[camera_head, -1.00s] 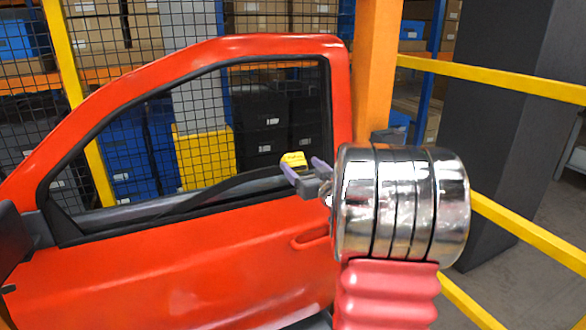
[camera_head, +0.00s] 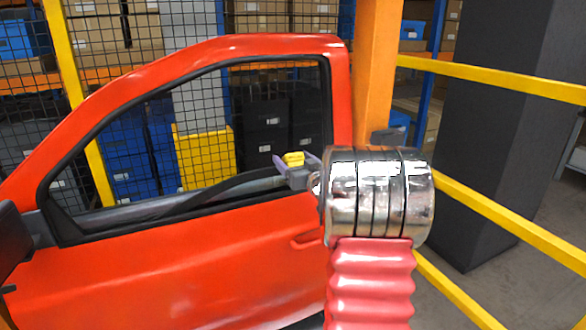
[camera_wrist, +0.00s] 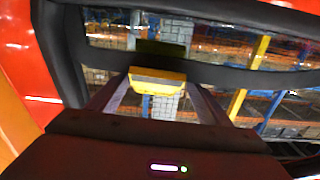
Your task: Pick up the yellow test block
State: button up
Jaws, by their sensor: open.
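The yellow test block (camera_head: 293,159) is small and sits at the lower edge of the window opening of the red car door (camera_head: 190,270), near its right end. My gripper (camera_head: 296,163) is beside the block, with its fingers open around it in the head view. In the wrist view the block (camera_wrist: 157,79) shows between the two open fingers of my gripper (camera_wrist: 157,95), near their far ends. I cannot tell whether either finger touches it. The block's underside is hidden.
The door's window frame (camera_head: 345,95) rises right of the block. An orange post (camera_head: 376,70) and yellow rails (camera_head: 490,78) stand to the right. Wire mesh (camera_head: 280,25) and shelves with boxes are behind the door.

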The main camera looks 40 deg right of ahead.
aim_at(293, 155)
jog(key=shift+c, duration=0.2)
dwell(0.4)
jog(key=shift+w, duration=0.1)
jog(key=c, duration=1.4)
jog(key=shift+r, duration=0.1)
notch_tip(293, 155, up, 18)
dwell(0.4)
